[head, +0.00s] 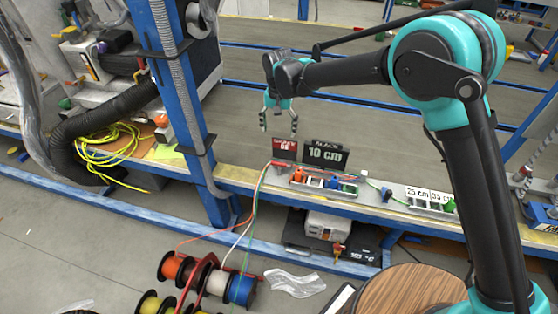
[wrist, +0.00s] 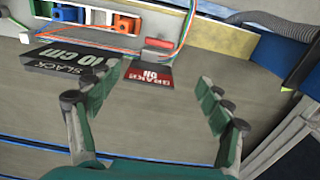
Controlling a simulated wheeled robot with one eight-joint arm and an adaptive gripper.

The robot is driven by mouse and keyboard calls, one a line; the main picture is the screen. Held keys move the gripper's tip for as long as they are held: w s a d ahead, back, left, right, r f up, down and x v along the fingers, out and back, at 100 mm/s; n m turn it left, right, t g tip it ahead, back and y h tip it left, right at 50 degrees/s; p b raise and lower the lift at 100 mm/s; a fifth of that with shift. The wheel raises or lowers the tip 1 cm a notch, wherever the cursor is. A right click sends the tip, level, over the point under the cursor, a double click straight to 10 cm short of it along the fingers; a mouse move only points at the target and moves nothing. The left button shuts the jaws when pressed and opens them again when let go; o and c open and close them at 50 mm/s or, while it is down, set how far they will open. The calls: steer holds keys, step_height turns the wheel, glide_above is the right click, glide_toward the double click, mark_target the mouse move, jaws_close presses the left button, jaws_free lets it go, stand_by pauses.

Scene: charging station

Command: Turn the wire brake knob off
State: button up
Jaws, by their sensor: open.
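A small red knob (wrist: 158,43) shows in the wrist view at the edge of the bench, just past the red sign (wrist: 149,74) marked BRAKE. In the head view the red sign (head: 284,145) stands beside a black "10 cm" sign (head: 325,154). My gripper (head: 279,124) hangs over the bench behind the signs, fingers pointing down. In the wrist view my gripper (wrist: 161,77) is open and empty, its fingers on either side of the red sign. The knob lies beyond the fingertips, apart from them. Its exact turn is hard to tell.
Colored wires (head: 256,190) run from the bench edge to spools (head: 204,283) on the floor. Blue, orange and green wire holders (head: 322,182) sit right of the knob area. A blue post (head: 190,110) stands left. The bench surface (head: 350,118) behind the signs is clear.

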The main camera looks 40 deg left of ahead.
mark_target(279, 162)
step_height(279, 162, down, 17)
steer(key=shift+w+r, duration=0.1)
stand_by(0.4)
steer(key=c, duration=1.2)
